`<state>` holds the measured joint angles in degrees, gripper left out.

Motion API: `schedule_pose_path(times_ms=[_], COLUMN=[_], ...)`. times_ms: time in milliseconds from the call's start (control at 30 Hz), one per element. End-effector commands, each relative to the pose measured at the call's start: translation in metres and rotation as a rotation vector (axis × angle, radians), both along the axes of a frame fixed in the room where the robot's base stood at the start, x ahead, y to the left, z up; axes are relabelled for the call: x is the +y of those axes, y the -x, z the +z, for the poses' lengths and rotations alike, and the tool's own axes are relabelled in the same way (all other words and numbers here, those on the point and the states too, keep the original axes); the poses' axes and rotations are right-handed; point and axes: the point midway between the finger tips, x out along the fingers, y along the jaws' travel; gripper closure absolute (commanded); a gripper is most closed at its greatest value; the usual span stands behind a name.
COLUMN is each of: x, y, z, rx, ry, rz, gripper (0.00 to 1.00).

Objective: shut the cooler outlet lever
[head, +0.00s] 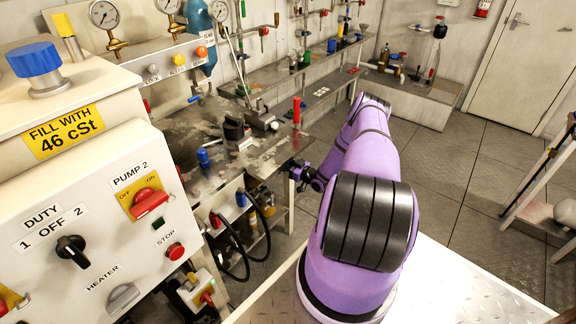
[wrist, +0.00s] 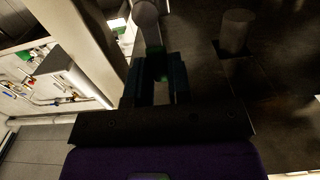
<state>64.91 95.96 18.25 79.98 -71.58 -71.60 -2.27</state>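My gripper (wrist: 163,62) shows in the wrist view as two dark fingers with a gap between them, so it is open. A grey, round-ended bar (wrist: 147,22) lies just beyond the fingertips, with a small green patch at its near end. I cannot tell whether this is the cooler outlet lever, or whether the fingers touch it. In the head view my gripper (head: 299,171) is a small dark shape beside the bench's front edge, partly hidden by my purple arm. No lever there is labelled legibly as the cooler outlet.
The metal bench (head: 272,150) runs along the wall, with a red upright handle (head: 296,109) near its corner. The pump control panel (head: 100,215) fills the left. Black hoses (head: 266,222) hang below the bench. The tiled floor (head: 465,170) at right is mostly clear.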

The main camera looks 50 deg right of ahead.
Motion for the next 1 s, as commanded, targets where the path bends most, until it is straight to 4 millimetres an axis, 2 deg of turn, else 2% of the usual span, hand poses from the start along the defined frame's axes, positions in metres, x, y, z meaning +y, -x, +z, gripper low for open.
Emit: schedule_pose_path(times_ms=[467, 667, 1000], x=[0.004, 0.011, 0.027], y=[0.000, 0.000, 0.002], z=[0.000, -0.001, -0.006], rx=[-0.005, -0.014, -0.040], ry=[0.057, 0.183, 0.496], rz=[0.002, 0.004, 0.004], gripper=[1.00, 1.00, 1.00])
